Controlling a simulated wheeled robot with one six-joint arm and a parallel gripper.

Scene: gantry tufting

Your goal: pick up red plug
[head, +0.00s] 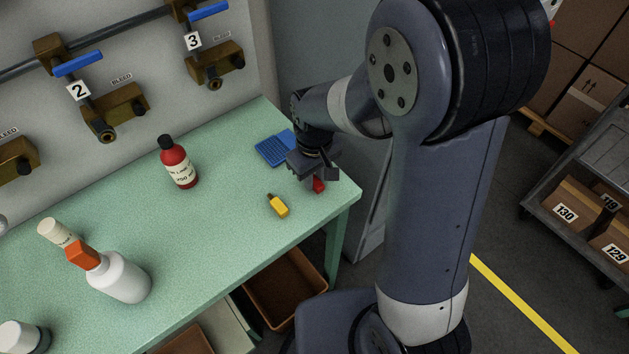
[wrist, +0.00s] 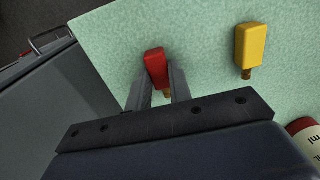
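The red plug (head: 319,185) lies on the green table near its right corner. In the head view it shows just below my gripper, partly hidden. In the wrist view the red plug (wrist: 156,66) shows at the fingertips, with its brass end partly between the fingers. My gripper (head: 316,174) points down over it. In the wrist view the fingers of my gripper (wrist: 160,82) stand on either side of the plug, open. I cannot tell whether either finger touches it.
A yellow plug (head: 278,206) lies close to the left of the red one. A blue ribbed pad (head: 271,149) lies behind, partly under my arm. A red bottle (head: 178,163) and a white spray bottle (head: 120,279) stand further left. The table's edge (head: 337,208) is close by.

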